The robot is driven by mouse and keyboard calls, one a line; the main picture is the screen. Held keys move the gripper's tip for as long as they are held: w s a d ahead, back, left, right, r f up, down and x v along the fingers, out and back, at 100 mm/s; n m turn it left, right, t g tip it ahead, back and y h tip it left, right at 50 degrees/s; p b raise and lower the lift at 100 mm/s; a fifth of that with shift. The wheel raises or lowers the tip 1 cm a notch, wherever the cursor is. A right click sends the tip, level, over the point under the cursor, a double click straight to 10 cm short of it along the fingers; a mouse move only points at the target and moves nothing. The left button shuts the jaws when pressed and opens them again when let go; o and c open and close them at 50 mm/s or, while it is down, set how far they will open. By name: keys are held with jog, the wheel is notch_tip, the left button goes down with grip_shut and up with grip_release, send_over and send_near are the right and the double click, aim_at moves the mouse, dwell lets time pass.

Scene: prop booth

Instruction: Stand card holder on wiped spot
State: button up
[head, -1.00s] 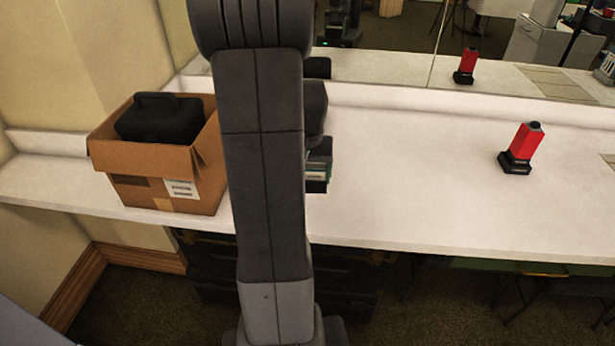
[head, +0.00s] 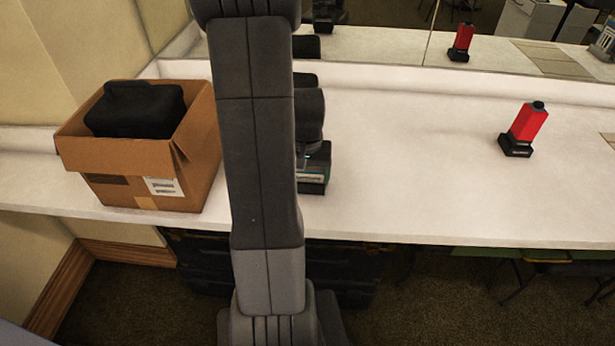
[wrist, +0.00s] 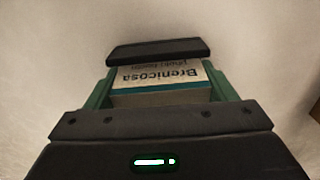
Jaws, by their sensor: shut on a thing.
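The card holder (head: 314,187) is a dark holder with a stack of white and teal cards, partly hidden behind my arm in the head view. In the wrist view the card holder (wrist: 158,49) shows a black lip beyond the cards, printed "Brenicosa". My gripper (wrist: 165,92) has its green fingers on both sides of it and is shut on it. In the head view my gripper (head: 316,155) is over the left-middle of the white counter (head: 420,185). I cannot tell whether the holder touches the counter. No wiped spot stands out.
A cardboard box (head: 135,160) with a black case (head: 135,110) in it stands left of my arm. A red bottle-like object (head: 526,122) on a black base stands at the right. The counter between my gripper and it is clear. A mirror runs along the back.

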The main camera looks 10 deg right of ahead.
aim_at(308, 170)
jog(key=shift+f, duration=0.2)
jog(key=shift+f, duration=0.2)
jog(key=o, duration=1.1)
jog(key=shift+c, duration=0.2)
notch_tip(308, 170, up, 12)
jog(key=shift+r+p, duration=0.2)
jog(key=shift+p, duration=0.35)
jog(key=shift+f, duration=0.1)
